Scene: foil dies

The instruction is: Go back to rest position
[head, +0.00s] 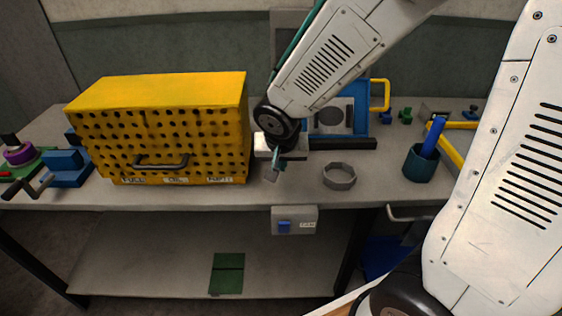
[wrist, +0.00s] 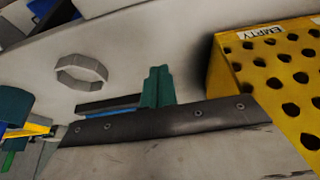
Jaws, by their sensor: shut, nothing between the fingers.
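My gripper (head: 277,165) hangs over the bench in the head view, just right of the yellow perforated box. Its teal fingers (wrist: 156,88) show together and empty in the wrist view. They look close above the bench, but I cannot tell the exact gap. A small pale patch shows by the fingertips; I cannot tell whether it is part of the gripper. The yellow box (head: 165,130) has a dark front handle and labels along its lower edge.
A grey ring (head: 339,176) lies right of my gripper on the grey bench (head: 310,192). Behind it stands a blue frame (head: 363,103). A teal cup (head: 420,163) holds a blue-handled tool. A blue vise-like device (head: 67,167) sits at left. A switch box (head: 295,220) hangs at the bench's front edge.

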